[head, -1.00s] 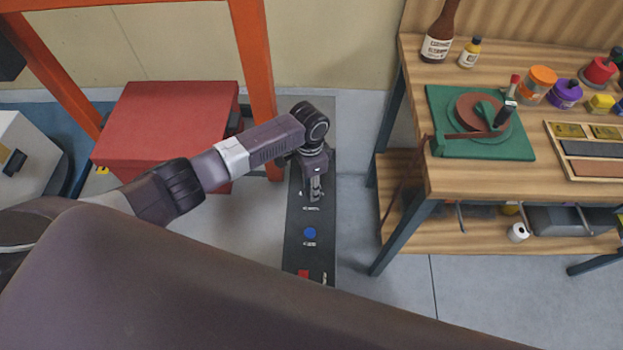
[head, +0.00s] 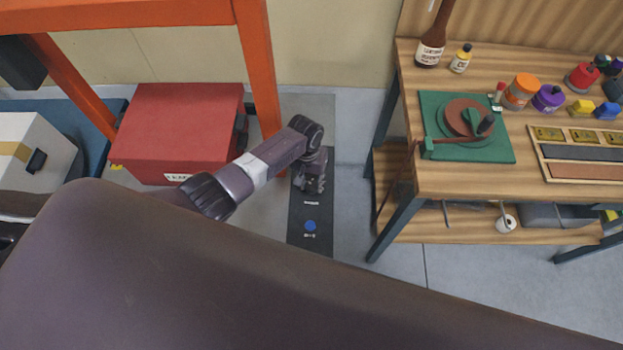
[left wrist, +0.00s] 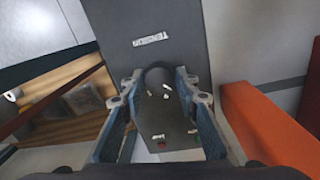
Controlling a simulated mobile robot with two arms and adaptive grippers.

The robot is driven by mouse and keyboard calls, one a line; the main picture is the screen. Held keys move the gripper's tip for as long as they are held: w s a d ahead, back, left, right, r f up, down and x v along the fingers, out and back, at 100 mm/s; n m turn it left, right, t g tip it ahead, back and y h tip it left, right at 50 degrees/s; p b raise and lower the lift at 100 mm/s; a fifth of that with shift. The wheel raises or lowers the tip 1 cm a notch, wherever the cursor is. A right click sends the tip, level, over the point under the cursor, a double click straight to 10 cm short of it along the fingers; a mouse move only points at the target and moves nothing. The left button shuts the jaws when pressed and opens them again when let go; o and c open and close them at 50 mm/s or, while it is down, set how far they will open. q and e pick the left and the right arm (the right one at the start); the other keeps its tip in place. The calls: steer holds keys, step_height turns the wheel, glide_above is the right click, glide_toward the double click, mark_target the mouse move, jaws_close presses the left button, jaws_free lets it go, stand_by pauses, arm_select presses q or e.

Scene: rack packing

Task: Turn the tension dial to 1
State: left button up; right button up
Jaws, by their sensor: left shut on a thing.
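A dark control panel (head: 318,240) stands on the floor between the orange frame and the workbench, with a blue button (head: 310,226) and white labels. My left gripper (head: 313,187) is over the panel's far part. In the left wrist view my left gripper (left wrist: 160,88) has its two fingers on either side of the dark, rounded tension dial (left wrist: 158,71) and is shut on it. White marks show near the dial between the fingers; they are too small to read, so I cannot tell the dial's setting. My right gripper is not in view.
An orange frame (head: 260,75) and a red box (head: 185,125) stand left of the panel. A wooden workbench (head: 450,185) with a green turntable device (head: 440,100), bottles and jars stands to the right. Grey floor is clear between panel and bench.

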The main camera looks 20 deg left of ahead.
mark_target(310, 187)
arm_select(q)
steer(key=n+p, duration=0.1)
steer(key=n, duration=0.1)
steer(key=n+p, duration=0.1)
steer(key=n, duration=0.1)
steer(key=shift+d+r+n, duration=0.1)
steer(key=shift+r+n, duration=0.1)
steer(key=shift+n, duration=0.2)
steer(key=shift+w+n+t+p, duration=0.1)
steer(key=shift+n+t+p, duration=0.2)
steer(key=shift+n+p, duration=1.25)
steer(key=shift+n+b, duration=0.65)
steer(key=shift+n, duration=0.2)
steer(key=o, duration=1.2)
steer(key=shift+f, duration=0.15)
steer(key=shift+c, duration=0.2)
step_height(310, 187, up, 12)
steer(key=shift+s+a, duration=0.35)
steer(key=shift+s, duration=0.05)
steer(key=shift+d, duration=0.1)
